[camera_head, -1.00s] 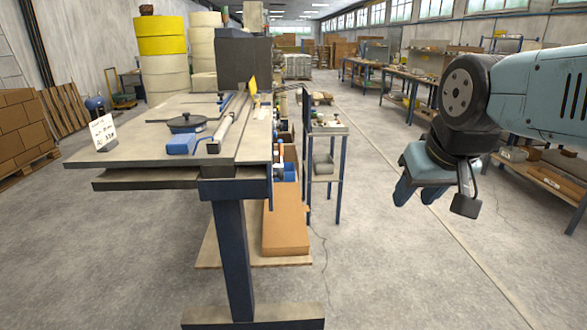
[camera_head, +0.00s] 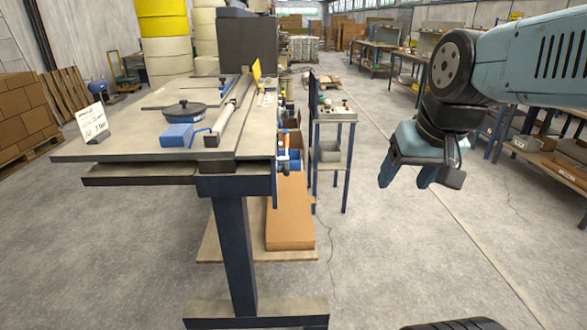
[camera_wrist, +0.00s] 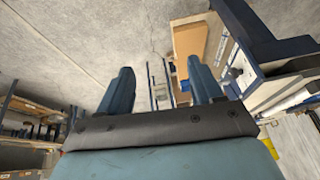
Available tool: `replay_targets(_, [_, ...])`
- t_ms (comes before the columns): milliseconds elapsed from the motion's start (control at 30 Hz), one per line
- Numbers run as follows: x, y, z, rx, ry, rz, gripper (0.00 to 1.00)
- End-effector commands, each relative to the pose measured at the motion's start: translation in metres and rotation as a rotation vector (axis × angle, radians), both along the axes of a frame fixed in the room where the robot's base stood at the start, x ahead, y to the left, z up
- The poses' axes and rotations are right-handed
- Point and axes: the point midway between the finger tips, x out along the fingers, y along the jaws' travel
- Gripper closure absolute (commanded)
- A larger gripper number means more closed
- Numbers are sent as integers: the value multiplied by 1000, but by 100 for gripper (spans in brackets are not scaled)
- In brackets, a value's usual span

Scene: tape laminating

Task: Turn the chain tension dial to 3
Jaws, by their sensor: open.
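My gripper (camera_head: 407,180) hangs open and empty over the bare floor, to the right of the workbench (camera_head: 110,150) in the head view. In the wrist view its two blue fingers (camera_wrist: 162,88) stand apart with nothing between them. A round black disc with a knob on top (camera_head: 184,108) lies on the bench, beside a blue block (camera_head: 183,134). I cannot tell whether either is the chain tension dial, and no numbers of a dial can be read. A long rail (camera_head: 230,108) runs along the bench top.
A handwritten card (camera_head: 93,122) stands at the bench's left edge. A small shelf stand (camera_head: 335,114) is just behind the bench on the right. A cardboard box (camera_head: 289,212) sits on the bench's low shelf.

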Motion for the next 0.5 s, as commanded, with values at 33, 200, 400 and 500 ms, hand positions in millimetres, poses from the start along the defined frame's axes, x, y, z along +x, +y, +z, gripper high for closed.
replay_targets(33, [5,2,-6,34,47,-23,35])
replay_targets(200, [20,17,-24,188,229,-133,35])
replay_targets(400, [41,34,-42,376,447,-269,35])
replay_targets(500, [54,42,-49,472,553,-337,35])
